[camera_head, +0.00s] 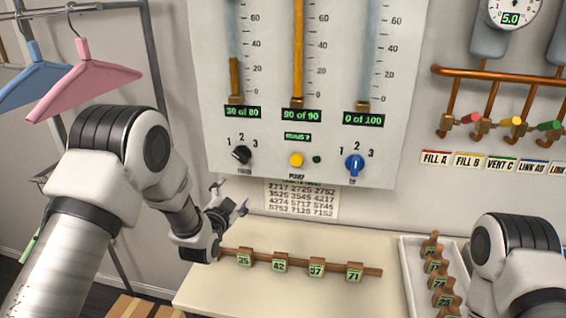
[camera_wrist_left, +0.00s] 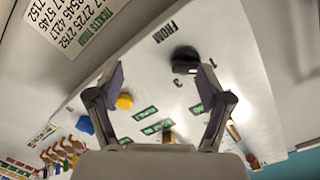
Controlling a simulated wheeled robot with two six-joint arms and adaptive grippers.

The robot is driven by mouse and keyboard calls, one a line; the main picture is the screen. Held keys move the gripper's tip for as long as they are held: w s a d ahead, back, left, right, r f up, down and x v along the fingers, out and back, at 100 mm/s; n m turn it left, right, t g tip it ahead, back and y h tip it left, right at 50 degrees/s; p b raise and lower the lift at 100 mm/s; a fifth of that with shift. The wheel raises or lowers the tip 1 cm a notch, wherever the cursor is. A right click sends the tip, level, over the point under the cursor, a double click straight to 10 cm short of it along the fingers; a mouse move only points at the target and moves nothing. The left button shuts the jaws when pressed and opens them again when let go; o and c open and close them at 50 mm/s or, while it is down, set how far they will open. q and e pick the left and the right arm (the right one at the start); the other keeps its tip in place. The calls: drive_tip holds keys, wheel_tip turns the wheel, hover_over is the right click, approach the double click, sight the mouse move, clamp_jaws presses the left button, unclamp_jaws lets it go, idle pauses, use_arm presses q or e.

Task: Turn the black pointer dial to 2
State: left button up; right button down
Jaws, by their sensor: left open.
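The black pointer dial (camera_head: 241,155) is on the front of the white panel, with 1, 2 and 3 printed around it. Its pointer is too small to read with certainty. The dial also shows in the left wrist view (camera_wrist_left: 185,61), beside the right-hand finger in the picture and beyond it. My left gripper (camera_head: 230,197) is open and empty, just below the dial and in front of the panel's lower edge. In the left wrist view its fingers (camera_wrist_left: 161,78) are wide apart, with panel between them. My right arm shows at the lower right; its gripper is out of frame.
A yellow button (camera_head: 296,160) and a blue dial (camera_head: 355,165) are to the right on the panel (camera_head: 270,178). Below, a wooden rack (camera_head: 300,264) with numbered tags lies on the table (camera_head: 215,290). Pink and blue hangers (camera_head: 85,75) hang at the left.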

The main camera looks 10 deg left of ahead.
use_arm(q)
drive_tip(key=t, duration=0.1)
approach(241, 157)
drive_tip(key=w, duration=0.2)
drive_tip(key=w+p, duration=0.1)
drive_tip(key=w, duration=0.1)
drive_tip(key=w+p, duration=0.1)
drive_tip(key=w, duration=0.1)
drive_tip(key=w+p, duration=0.1)
drive_tip(key=w, duration=0.2)
drive_tip(key=shift+d+r, duration=0.15)
drive_tip(key=shift+d, duration=0.1)
drive_tip(key=shift+w+a, duration=0.1)
drive_tip(key=shift+w, duration=0.35)
drive_tip(key=shift+a, duration=0.1)
drive_tip(key=c, duration=1.2)
